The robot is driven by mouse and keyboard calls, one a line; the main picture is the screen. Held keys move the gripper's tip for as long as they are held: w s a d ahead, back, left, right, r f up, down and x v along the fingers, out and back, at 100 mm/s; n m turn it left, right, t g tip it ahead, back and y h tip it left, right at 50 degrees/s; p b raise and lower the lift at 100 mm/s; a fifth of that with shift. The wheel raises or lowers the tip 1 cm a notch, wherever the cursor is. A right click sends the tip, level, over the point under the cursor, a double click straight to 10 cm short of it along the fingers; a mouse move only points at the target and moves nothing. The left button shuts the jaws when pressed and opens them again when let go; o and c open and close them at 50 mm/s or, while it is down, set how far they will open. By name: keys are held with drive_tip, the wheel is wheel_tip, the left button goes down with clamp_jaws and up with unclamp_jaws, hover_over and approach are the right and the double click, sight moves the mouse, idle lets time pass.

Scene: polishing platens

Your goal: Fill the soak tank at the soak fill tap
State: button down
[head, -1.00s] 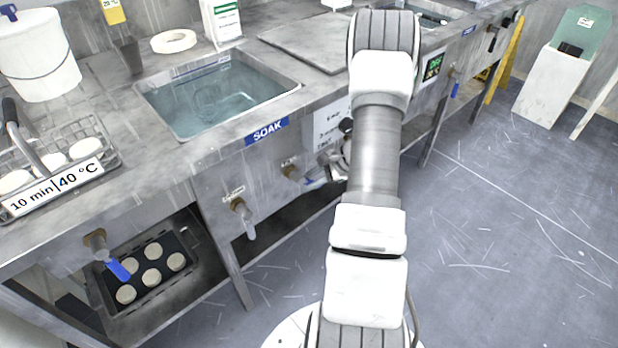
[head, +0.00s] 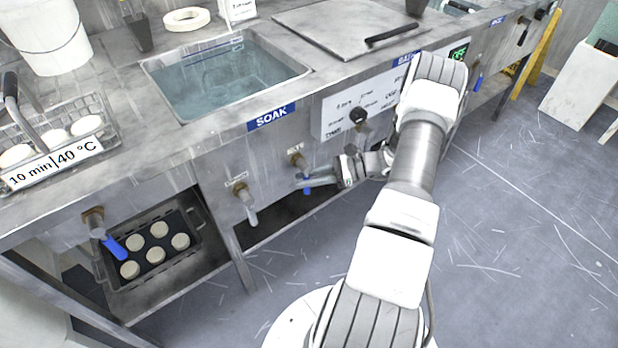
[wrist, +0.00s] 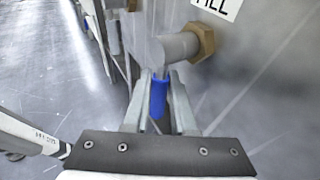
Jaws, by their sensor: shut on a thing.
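The soak tank (head: 150,82) is set in the steel counter above the blue SOAK label (head: 271,117) and has clear water in it. Below the label, the fill tap (head: 297,160) sticks out of the front panel. Its blue lever (head: 306,187) points down. My gripper (head: 309,181) is at this tap, shut on the blue lever. In the wrist view, the lever (wrist: 158,98) sits between my two fingers (wrist: 161,100), below the grey tap body (wrist: 176,47) and its brass nut (wrist: 200,41). Whether water flows from the spout cannot be seen.
A second tap with a pale lever (head: 247,205) is left of the fill tap. A panel with a black knob (head: 359,116) is to the right. A basket of discs (head: 100,125) stands on the counter at left. A tray of discs (head: 190,262) lies below.

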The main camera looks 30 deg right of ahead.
drive_tip(key=shift+a, duration=0.1)
idle(0.5)
drive_tip(key=c, duration=1)
unclamp_jaws()
drive_tip(key=p+v, duration=0.3)
drive_tip(key=v, duration=1.4)
drive_tip(key=shift+d, duration=0.3)
drive_tip(key=shift+f, duration=0.1)
